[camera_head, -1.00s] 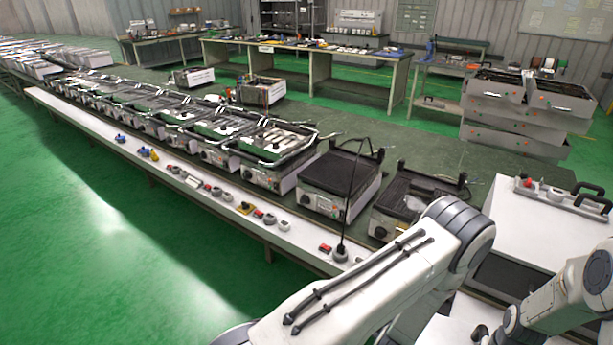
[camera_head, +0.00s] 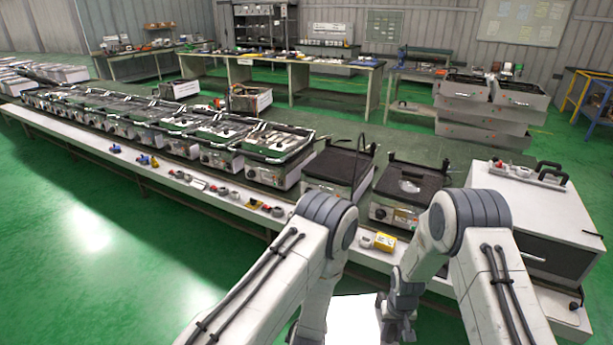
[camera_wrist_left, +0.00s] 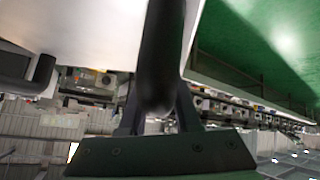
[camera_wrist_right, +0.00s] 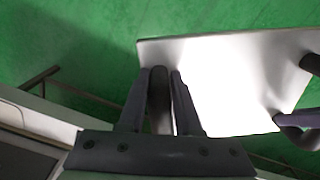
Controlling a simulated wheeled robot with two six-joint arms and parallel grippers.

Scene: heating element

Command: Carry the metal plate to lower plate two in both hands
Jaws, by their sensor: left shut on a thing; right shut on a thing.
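The metal plate (camera_head: 352,316) is a flat bright sheet low in the head view, between my two arms and in front of the bench; my arms hide part of it. In the right wrist view the plate (camera_wrist_right: 235,80) hangs over the green floor, with dark handles. My right gripper (camera_wrist_right: 160,85) is shut on one handle (camera_wrist_right: 159,105). My left gripper (camera_wrist_left: 158,108) is shut on a dark handle (camera_wrist_left: 160,50). Two open units with dark lower plates stand on the bench, one left (camera_head: 337,168) and one right (camera_head: 415,180); I cannot tell which is lower plate two.
A white cabinet (camera_head: 530,205) with handled parts on top stands at right. Green floor (camera_head: 80,240) is free at front left.

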